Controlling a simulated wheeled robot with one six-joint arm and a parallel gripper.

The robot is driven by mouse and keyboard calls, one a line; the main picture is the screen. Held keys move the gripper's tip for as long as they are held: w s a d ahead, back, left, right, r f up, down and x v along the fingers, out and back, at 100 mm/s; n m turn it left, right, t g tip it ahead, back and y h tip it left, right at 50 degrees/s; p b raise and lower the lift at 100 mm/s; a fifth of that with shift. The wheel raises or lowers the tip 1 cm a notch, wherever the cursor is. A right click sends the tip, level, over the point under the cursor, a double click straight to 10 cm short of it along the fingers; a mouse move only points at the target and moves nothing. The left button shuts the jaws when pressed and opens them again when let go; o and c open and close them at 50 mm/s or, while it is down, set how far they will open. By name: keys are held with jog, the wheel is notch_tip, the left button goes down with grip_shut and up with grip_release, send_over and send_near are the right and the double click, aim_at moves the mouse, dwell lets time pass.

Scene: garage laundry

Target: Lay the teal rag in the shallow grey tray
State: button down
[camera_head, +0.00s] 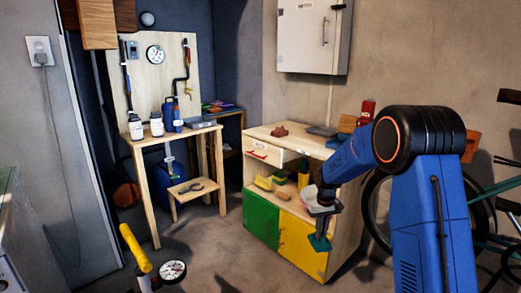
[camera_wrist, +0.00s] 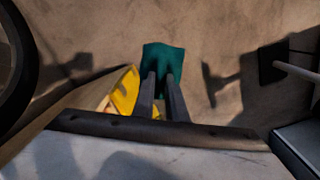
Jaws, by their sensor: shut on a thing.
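The teal rag (camera_head: 320,243) hangs from my gripper (camera_head: 318,233) in front of the yellow cabinet door, above the floor. In the wrist view, the teal rag (camera_wrist: 163,57) shows at the tips of my gripper's two fingers (camera_wrist: 160,78), which are closed on it. A flat grey item (camera_head: 200,125) lies on the wooden workbench at the back, and another flat grey item (camera_head: 322,131) lies on top of the cabinet. I cannot tell at this size which is the shallow grey tray.
The wooden cabinet (camera_head: 296,140) has a green door (camera_head: 261,217), a yellow door (camera_head: 302,245) and an open shelf with items. A low stool (camera_head: 181,193) stands by the workbench. A bicycle wheel (camera_head: 376,215) is behind my arm. The floor at centre is clear.

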jog(key=d+f+m, duration=0.2)
jog(key=d+f, duration=0.2)
jog(key=f, duration=1.2)
jog(key=s+f, duration=0.6)
jog(key=f, duration=0.2)
jog(key=shift+f, duration=0.2)
